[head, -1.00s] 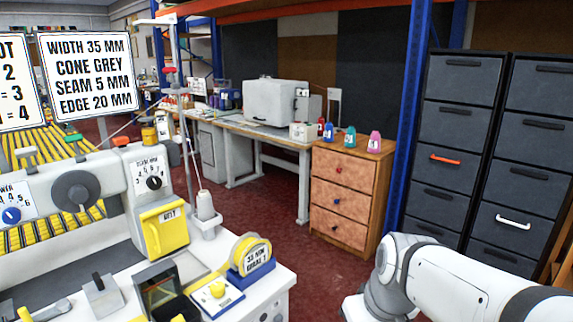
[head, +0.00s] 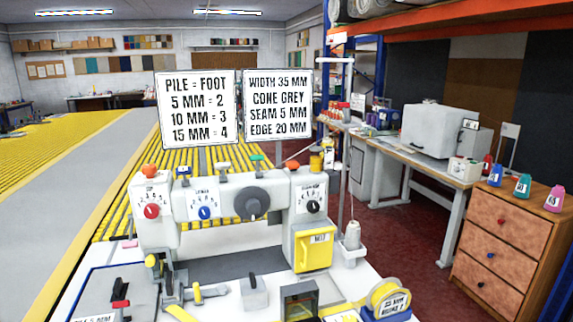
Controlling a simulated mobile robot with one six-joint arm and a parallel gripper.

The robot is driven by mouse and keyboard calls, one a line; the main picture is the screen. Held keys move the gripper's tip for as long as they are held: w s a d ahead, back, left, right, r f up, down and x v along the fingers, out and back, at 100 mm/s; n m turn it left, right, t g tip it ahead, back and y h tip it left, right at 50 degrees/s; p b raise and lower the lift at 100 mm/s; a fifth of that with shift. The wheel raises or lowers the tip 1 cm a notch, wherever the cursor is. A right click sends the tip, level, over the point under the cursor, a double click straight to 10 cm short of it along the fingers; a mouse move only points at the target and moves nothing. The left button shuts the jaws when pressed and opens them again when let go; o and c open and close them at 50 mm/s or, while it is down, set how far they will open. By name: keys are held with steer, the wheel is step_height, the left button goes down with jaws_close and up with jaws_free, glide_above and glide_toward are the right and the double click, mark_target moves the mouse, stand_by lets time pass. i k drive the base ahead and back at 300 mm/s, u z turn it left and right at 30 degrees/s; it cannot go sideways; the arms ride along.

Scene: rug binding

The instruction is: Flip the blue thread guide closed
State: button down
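The white binding machine (head: 230,199) stands on the bench in the lower middle of the head view. A small blue piece (head: 183,171), which looks like the blue thread guide, sits on the machine's top edge between the red dial and the blue dial. It is too small to tell whether it is open or closed. A green piece (head: 257,159) and a red piece (head: 292,165) sit further right along the top. My gripper is out of view.
Two sign boards (head: 197,108) (head: 278,104) stand behind the machine. A thread cone (head: 352,236) and a yellow tape roll (head: 390,298) are at its right. A wooden drawer unit (head: 503,240) stands further right, with red floor (head: 420,240) between.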

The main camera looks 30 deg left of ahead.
mark_target(184, 171)
steer(key=u, duration=1.8)
steer(key=k, duration=0.65)
steer(key=z, duration=0.25)
steer(key=i, duration=1.45)
steer(key=u, duration=0.55)
